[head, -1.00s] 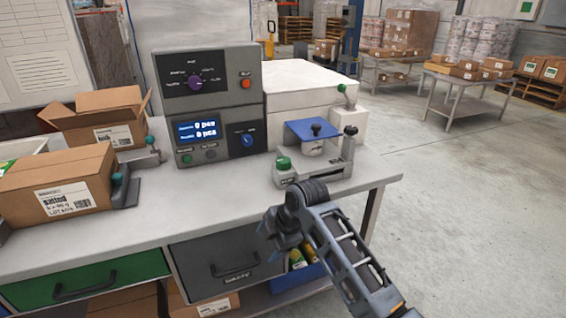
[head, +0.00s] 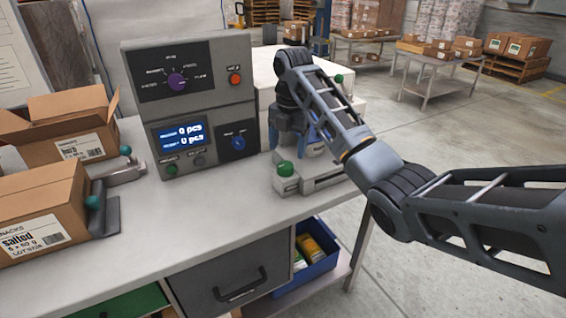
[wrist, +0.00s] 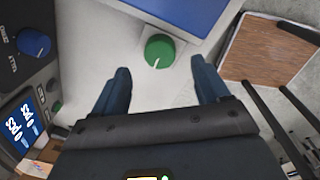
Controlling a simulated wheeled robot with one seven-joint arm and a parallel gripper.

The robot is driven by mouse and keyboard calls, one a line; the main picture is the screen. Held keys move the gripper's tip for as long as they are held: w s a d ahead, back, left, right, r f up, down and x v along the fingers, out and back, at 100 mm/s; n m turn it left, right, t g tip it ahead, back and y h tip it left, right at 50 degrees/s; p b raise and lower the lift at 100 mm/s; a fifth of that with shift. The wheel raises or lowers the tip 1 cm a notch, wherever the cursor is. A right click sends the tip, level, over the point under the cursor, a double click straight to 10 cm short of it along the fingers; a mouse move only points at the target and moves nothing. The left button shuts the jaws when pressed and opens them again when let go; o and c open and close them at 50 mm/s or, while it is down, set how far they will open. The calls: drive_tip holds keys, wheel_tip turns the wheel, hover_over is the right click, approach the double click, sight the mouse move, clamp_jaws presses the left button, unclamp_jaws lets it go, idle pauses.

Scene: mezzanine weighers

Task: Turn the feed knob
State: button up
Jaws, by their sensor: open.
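A grey control panel (head: 196,105) stands upright on the bench. It carries a purple pointer knob (head: 176,81) on its upper half and a blue knob (head: 238,143) at its lower right. The blue knob also shows at the left of the wrist view (wrist: 33,42). The labels are too small to tell which is the feed knob. My gripper (wrist: 161,84) is open and empty, pointing down over the bench, with a green round knob (wrist: 159,51) just beyond its fingertips. In the head view my gripper is right of the panel, partly hidden by my arm.
A red button (head: 235,79) and small display (head: 182,135) are on the panel. The green knob's low fixture (head: 287,186) and a white machine (head: 262,80) stand to the right. The bench front is clear.

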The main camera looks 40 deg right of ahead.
sight(286, 165)
drive_tip(key=shift+f+p, duration=0.4)
drive_tip(key=shift+f, duration=0.45)
drive_tip(key=shift+w+a+f, duration=0.1)
drive_tip(key=shift+w+f, duration=0.1)
drive_tip(key=shift+f, duration=1.8)
drive_tip(key=c, duration=1)
drive_tip(key=shift+p, duration=0.3)
drive_tip(key=shift+c, duration=0.2)
